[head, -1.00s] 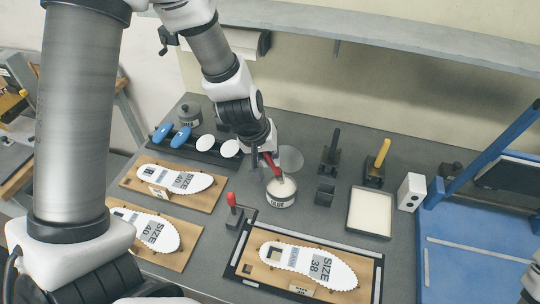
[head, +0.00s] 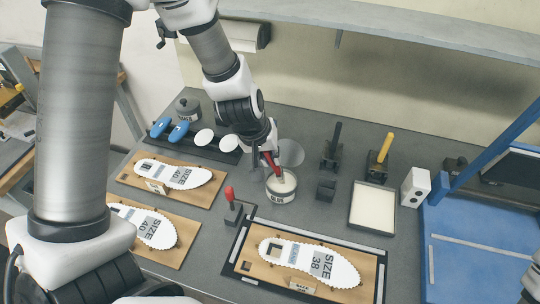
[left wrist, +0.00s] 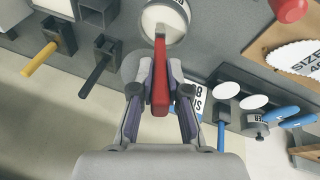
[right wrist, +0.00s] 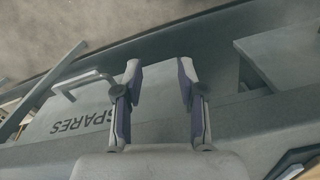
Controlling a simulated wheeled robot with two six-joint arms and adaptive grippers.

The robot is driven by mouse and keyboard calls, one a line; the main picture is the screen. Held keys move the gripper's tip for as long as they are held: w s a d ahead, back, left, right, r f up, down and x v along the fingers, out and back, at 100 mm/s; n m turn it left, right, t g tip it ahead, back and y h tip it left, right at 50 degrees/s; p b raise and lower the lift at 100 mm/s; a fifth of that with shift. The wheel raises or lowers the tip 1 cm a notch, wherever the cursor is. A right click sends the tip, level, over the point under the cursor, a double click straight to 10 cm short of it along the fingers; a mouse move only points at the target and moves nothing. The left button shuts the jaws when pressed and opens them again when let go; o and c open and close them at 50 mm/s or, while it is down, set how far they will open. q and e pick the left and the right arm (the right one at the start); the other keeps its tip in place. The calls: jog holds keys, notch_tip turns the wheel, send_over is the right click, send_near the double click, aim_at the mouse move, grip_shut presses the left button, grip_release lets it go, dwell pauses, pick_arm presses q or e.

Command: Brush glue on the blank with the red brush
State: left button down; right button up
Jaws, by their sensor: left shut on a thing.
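My left gripper (head: 266,148) is shut on the red brush (head: 269,159). In the left wrist view the red handle (left wrist: 160,85) sits between the fingers. The brush tip reaches over the open mouth of the glue pot (head: 281,195); I cannot tell how deep it is in the white glue. The pot also shows in the left wrist view (left wrist: 183,8). The white SIZE 38 blank (head: 290,252) lies on a brown board inside a black frame (head: 235,262) at the front. My right gripper (right wrist: 158,85) is open and empty over a surface marked SPARES.
A red-knobbed clamp (head: 230,193) stands at the frame's back left corner. Two boards with SIZE 40 blanks lie left. Black-handled (head: 335,133) and yellow-handled (head: 385,146) brushes stand in holders behind a white-filled tray (head: 372,232). A white box (head: 415,187) stands right.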

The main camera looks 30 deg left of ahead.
pick_arm(q)
jog(key=shift+f+b, duration=0.45)
jog(key=shift+f, duration=0.1)
dwell(1.0)
notch_tip(320, 180, up, 7)
jog(key=p, duration=0.7)
jog(key=shift+r, duration=0.1)
dwell(0.3)
